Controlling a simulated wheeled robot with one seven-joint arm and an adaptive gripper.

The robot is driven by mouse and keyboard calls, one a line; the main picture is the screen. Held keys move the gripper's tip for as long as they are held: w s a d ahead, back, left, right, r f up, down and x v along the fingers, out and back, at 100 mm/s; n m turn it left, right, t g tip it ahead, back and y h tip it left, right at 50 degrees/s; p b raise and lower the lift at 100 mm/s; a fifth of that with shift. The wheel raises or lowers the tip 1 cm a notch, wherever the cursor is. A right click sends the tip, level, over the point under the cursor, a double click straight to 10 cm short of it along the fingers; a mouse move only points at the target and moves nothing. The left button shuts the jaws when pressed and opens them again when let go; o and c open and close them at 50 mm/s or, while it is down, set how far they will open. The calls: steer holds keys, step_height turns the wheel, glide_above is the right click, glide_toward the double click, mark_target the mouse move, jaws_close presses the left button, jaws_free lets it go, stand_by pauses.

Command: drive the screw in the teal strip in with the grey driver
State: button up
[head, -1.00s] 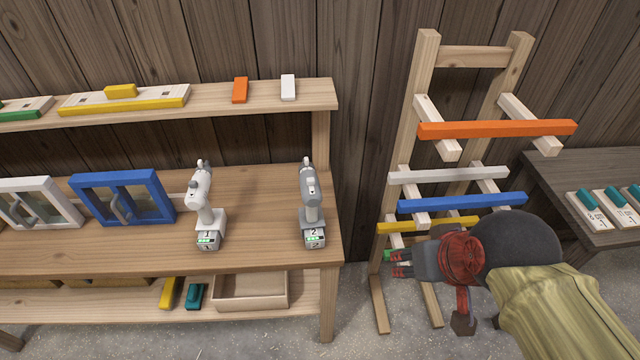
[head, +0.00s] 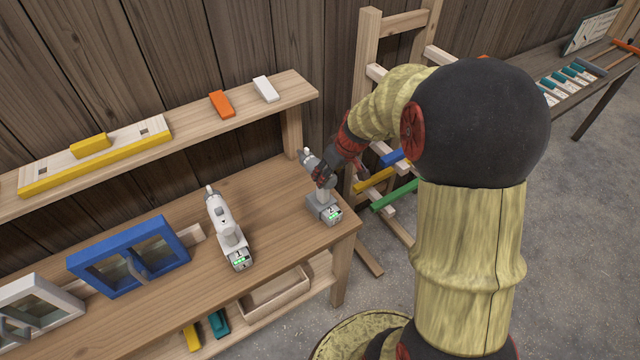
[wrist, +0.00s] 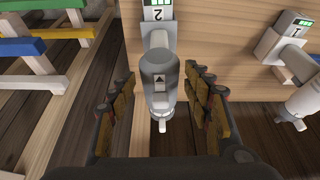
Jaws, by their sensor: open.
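The grey driver (head: 323,207), marked 2, stands upright on its base near the right end of the bench. My gripper (head: 322,172) is at its upper body and partly hides it. In the wrist view the grey driver (wrist: 158,72) lies between my gripper's two open fingers (wrist: 160,88), with a gap visible on each side. Several teal pieces on pale blocks (head: 565,80) lie on the far right table, and a teal block (head: 219,322) is on the lower shelf. I cannot make out a screw in any of them.
A white driver (head: 228,235) stands left of the grey one; it also shows in the wrist view (wrist: 305,100). A blue-framed window (head: 130,262) is further left. A wooden rack with coloured bars (head: 395,195) stands close right of the bench. A shelf board (head: 190,130) runs behind.

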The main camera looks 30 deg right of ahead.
steer(key=b, duration=0.1)
glide_toward(319, 200)
steer(key=w+f, duration=0.2)
steer(key=w+d+f, duration=0.1)
steer(key=w+f, duration=0.1)
steer(key=w, duration=0.1)
steer(key=shift+w+d+f, duration=0.15)
steer(key=shift+f, duration=0.05)
steer(key=shift+r, duration=0.1)
steer(key=shift+c, duration=0.5)
steer(key=c, duration=1.1)
jaws_close()
steer(key=shift+w+r, duration=0.1)
